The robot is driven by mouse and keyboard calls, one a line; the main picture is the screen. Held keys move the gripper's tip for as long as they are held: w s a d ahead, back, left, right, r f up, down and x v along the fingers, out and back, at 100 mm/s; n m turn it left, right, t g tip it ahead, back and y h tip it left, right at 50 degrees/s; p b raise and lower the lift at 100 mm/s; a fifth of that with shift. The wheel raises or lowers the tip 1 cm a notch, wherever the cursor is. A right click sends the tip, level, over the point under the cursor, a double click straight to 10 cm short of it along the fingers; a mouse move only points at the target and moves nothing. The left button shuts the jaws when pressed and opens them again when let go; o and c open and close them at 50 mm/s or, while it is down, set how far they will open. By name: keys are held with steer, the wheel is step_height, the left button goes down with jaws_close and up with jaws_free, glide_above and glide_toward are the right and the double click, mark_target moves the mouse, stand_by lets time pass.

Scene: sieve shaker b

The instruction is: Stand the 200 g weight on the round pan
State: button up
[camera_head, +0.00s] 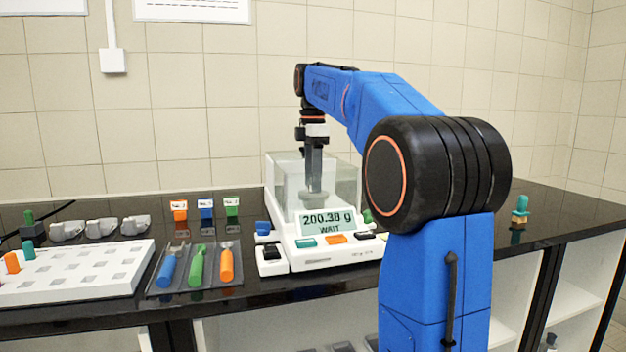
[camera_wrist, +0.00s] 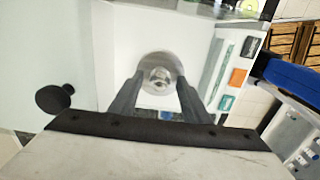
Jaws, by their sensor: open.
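The balance (camera_head: 330,253) stands on the black bench with a clear draft shield; its display reads 200.38 g and WAIT. My gripper (camera_head: 313,188) reaches down inside the shield from above. In the wrist view my gripper (camera_wrist: 160,82) is open, with one finger on each side of a small shiny metal weight (camera_wrist: 160,75). The weight appears upright on the round pan (camera_wrist: 163,58), inside the pan's outline. Whether the fingers touch it cannot be told. In the head view the weight is hard to make out behind the glass and fingers.
Shield walls surround my gripper closely. Left of the balance lie a dark tray (camera_head: 152,292) with coloured-handled tools and a white perforated rack (camera_head: 75,278). Small tagged blocks (camera_head: 206,210) and grey pieces (camera_head: 100,228) stand behind. A teal-topped piece (camera_head: 521,205) stands at right.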

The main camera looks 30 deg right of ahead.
steer(key=shift+r, duration=3.85)
